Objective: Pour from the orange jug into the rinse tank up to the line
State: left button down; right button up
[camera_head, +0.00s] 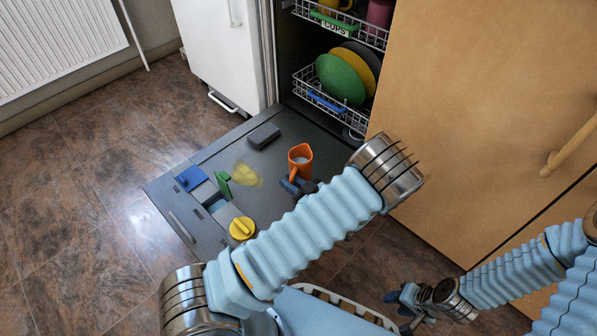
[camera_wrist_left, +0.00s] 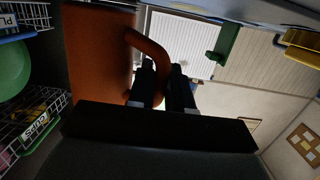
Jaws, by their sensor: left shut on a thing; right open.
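The orange jug (camera_head: 294,171) is above the lowered dark door, roughly upright, with something pale inside. My left gripper (camera_head: 297,186) is shut on its handle; the left wrist view shows the fingers (camera_wrist_left: 167,85) at the handle (camera_wrist_left: 152,45), beside the jug's body (camera_wrist_left: 98,55). On the door to the left are a blue piece (camera_head: 190,178), a raised green flap (camera_head: 222,184) and a round yellow cap (camera_head: 242,228). I cannot tell which of these openings is the rinse tank, and no fill line is readable. My right gripper (camera_head: 408,305) is open and empty at the bottom.
The lowered door (camera_head: 205,155) also bears a dark grey block (camera_head: 263,136) and a blurry yellow patch (camera_head: 247,176). Behind it are racks (camera_head: 305,84) with plates and cups. A wooden cabinet (camera_head: 470,110) stands close on the right. Floor is clear at left.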

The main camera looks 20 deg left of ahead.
pick_arm(q)
jog(key=shift+r+p, duration=0.95)
jog(key=shift+r, duration=0.45)
